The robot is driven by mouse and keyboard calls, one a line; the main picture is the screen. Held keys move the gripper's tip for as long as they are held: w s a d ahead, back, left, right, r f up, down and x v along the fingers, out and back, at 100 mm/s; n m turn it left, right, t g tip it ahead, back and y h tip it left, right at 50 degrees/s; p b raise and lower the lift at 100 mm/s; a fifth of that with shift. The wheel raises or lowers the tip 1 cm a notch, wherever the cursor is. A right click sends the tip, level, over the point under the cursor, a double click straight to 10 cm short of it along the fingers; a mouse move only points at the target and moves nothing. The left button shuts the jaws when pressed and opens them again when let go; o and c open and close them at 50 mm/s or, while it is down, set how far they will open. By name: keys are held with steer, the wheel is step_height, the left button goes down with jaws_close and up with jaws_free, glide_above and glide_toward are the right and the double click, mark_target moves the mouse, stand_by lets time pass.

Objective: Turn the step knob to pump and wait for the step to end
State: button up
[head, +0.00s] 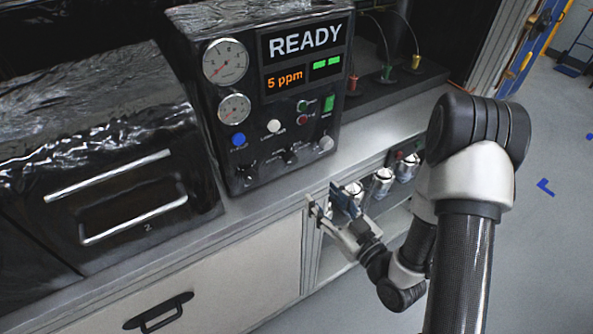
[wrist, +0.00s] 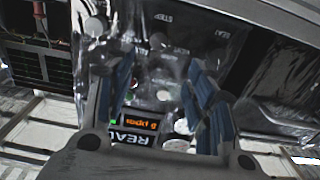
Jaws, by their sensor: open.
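A dark panel unit (head: 265,95) stands on the bench in the head view. Its screen (head: 305,41) reads READY, with 5 ppm in orange below. Several dark and silver knobs line its lower front, among them a left one (head: 247,172), a middle one (head: 288,157) and a right one (head: 326,142). In the wrist view, the panel shows upside down between the blue-padded fingers (wrist: 160,75).
Two round gauges (head: 226,61) and coloured buttons (head: 238,140) are on the panel. A dark drawer unit (head: 100,170) stands to the left. Silver-capped containers (head: 381,181) stand on the shelf below the bench, close to my gripper.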

mark_target(293, 161)
steer(key=b+x, duration=0.6)
steer(key=x, duration=0.7)
steer(key=shift+w+a+b, duration=0.15)
steer(key=shift+w+b, duration=0.1)
steer(key=shift+b, duration=0.15)
steer(key=shift+c, duration=0.2)
steer(key=c, duration=1)
steer(key=shift+c, duration=0.2)
